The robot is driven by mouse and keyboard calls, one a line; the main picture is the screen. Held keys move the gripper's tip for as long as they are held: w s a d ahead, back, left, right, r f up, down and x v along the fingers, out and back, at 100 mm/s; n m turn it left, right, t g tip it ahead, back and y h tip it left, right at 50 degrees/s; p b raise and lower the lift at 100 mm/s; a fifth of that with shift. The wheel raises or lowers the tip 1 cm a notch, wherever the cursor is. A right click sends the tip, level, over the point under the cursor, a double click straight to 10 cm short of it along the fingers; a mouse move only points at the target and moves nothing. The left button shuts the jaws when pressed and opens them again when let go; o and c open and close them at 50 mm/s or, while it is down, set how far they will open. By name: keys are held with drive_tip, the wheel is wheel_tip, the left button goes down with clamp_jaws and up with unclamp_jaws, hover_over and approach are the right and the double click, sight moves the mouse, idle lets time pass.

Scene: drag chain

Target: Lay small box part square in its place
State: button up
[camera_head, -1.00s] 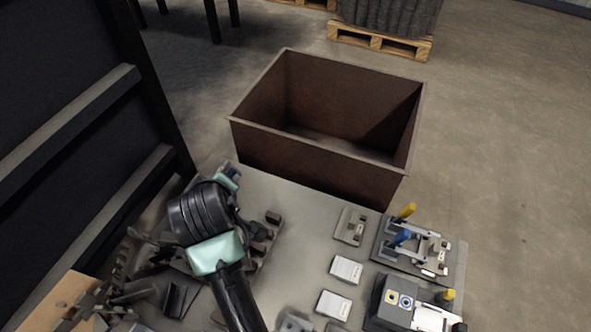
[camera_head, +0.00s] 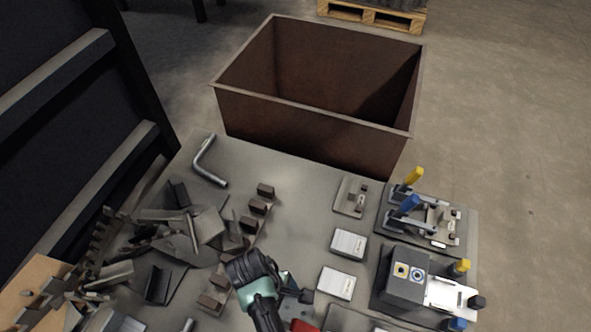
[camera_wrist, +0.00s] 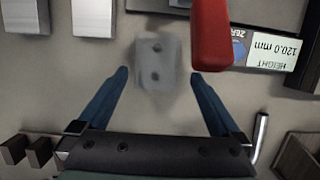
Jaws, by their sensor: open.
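My gripper (camera_wrist: 158,74) is open, with its two blue fingers spread and nothing gripped. In the wrist view, a grey plate with two dark holes (camera_wrist: 156,50) lies between and just beyond the fingertips, apart from both. Two light box-shaped blocks (camera_head: 348,243) (camera_head: 336,283) lie in a column on the table; they also show at the upper left of the wrist view (camera_wrist: 93,17). I cannot tell which piece is the small box part. In the head view my gripper (camera_head: 302,295) is low over the table, left of the nearer block, partly hidden by my wrist.
A red object (camera_wrist: 211,35) stands close to the right finger, beside a height display (camera_wrist: 268,50). Clamp fixtures (camera_head: 425,220) and a dark grey box unit (camera_head: 405,277) stand at the right. Metal scraps and brackets (camera_head: 190,235) crowd the left. A brown bin (camera_head: 310,130) stands behind the table.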

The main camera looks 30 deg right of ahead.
sight(293, 311)
drive_tip(key=b+x, duration=0.1)
drive_tip(key=x, duration=0.1)
drive_tip(key=b+x, duration=0.2)
drive_tip(key=x, duration=0.1)
drive_tip(key=shift+d+f, duration=0.15)
drive_tip(key=shift+d, duration=0.1)
drive_tip(key=shift+w, duration=0.1)
drive_tip(key=c, duration=1.5)
